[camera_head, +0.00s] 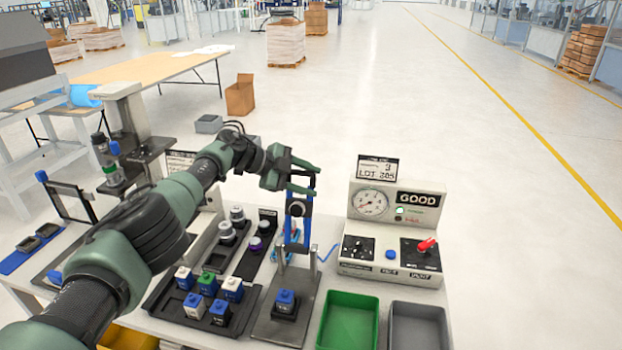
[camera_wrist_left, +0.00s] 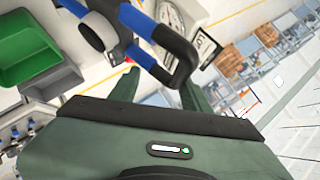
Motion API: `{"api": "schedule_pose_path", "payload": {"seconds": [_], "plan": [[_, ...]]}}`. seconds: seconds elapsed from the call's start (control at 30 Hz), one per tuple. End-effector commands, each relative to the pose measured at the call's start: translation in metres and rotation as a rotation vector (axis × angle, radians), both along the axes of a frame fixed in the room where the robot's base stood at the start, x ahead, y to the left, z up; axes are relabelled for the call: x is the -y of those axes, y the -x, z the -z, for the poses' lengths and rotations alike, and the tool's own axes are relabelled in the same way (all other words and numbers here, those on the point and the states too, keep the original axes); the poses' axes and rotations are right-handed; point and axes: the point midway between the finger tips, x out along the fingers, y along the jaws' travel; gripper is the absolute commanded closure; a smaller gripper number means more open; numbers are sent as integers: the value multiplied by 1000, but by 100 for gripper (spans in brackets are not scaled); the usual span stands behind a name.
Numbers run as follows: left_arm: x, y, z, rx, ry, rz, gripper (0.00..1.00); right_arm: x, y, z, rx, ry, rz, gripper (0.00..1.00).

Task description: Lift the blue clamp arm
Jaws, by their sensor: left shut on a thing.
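The blue clamp arm (camera_head: 307,227) stands raised, close to upright, at the back of a grey fixture plate (camera_head: 272,327). It is a blue frame with black parts. My left gripper (camera_head: 303,181) is at its top end, shut on it. In the left wrist view the blue and black clamp arm (camera_wrist_left: 146,60) reaches up between the fingers of my left gripper (camera_wrist_left: 160,92). A block with a blue cap (camera_head: 286,297) sits on the fixture plate in front of the clamp arm. My right gripper is not in view.
A gauge box (camera_head: 395,232) marked GOOD, with knobs and a red lever, stands right of the clamp. A green bin (camera_head: 348,322) and a grey bin (camera_head: 418,325) are at the front right. Several capped blocks (camera_head: 207,285) sit in a tray on the left.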

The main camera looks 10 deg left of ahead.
Motion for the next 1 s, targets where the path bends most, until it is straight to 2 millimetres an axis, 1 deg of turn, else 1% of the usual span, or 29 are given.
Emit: {"api": "schedule_pose_path", "payload": {"seconds": [0.03, 0.37, 0.6, 0.87, 1.0], "plan": [[-11, 1, 15, -15, -22, -15, 63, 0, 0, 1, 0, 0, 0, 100], [-16, 3, 10, -13, -23, -15, 63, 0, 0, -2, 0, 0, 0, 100], [-28, 14, -5, -8, -22, -12, 63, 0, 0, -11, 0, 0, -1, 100], [-46, 30, -28, 3, -13, -9, 63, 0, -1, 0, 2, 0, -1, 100], [-51, 37, -39, 3, -9, -4, 63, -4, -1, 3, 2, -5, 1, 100]]}}
